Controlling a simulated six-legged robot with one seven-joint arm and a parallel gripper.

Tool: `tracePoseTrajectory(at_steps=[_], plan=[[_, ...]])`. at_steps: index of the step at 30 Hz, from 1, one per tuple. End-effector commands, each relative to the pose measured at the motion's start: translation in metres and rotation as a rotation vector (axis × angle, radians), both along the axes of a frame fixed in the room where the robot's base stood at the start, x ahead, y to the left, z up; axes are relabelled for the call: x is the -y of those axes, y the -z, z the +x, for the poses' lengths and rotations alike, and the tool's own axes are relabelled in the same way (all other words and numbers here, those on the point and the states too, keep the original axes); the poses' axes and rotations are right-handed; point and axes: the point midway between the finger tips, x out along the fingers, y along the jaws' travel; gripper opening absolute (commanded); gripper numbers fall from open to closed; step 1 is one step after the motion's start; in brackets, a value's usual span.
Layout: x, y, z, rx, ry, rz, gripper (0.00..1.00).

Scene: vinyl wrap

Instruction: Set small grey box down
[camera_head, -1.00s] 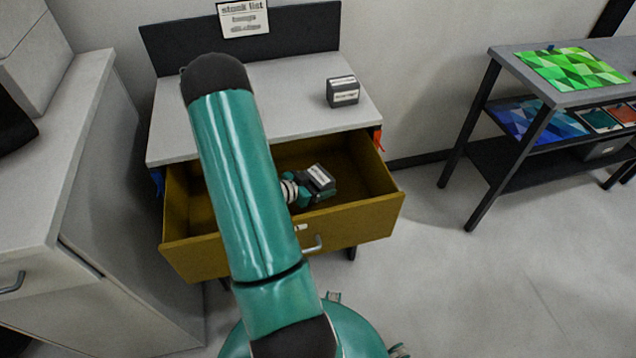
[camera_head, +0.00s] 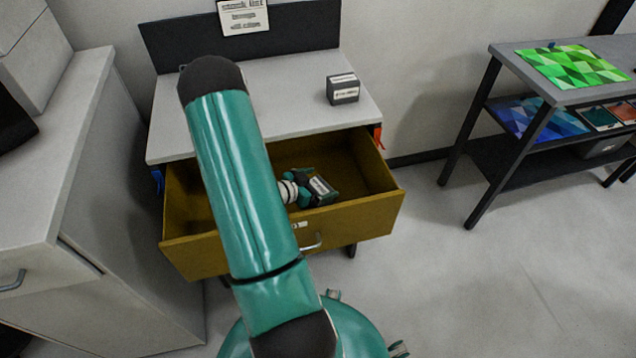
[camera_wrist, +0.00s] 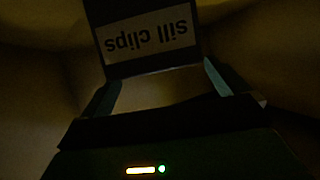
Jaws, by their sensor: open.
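A small grey box (camera_head: 321,186) with a white label sits low inside the open drawer. In the wrist view the box (camera_wrist: 146,62) is dark and its label reads "sill clips", upside down. My gripper (camera_head: 318,196) is down in the drawer at the box. In the wrist view its two fingers (camera_wrist: 162,84) are spread apart, with a gap between them and the box just ahead of the tips. The underside of the box is hidden, so its contact with the drawer floor cannot be seen.
The yellow-brown drawer (camera_head: 365,214) is pulled out of a grey-topped desk (camera_head: 290,98). Another grey box (camera_head: 343,89) stands on the desk top. A cabinet (camera_head: 95,200) is at left and a shelf table (camera_head: 500,62) at right. The drawer's right side is clear.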

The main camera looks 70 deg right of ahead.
Motion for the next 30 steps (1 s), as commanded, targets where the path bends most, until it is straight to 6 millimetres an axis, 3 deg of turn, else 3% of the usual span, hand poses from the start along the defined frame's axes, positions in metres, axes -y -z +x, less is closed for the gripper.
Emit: tracePoseTrajectory(at_steps=[8, 21, 30], plan=[[0.0, -0.012, -0.001, 0.003, 0.002, -0.002, 0.99], [-0.068, -0.047, 0.052, 0.001, -0.005, 0.0, 0.99], [-0.089, -0.058, 0.066, 0.0, -0.001, 0.0, 0.99]])
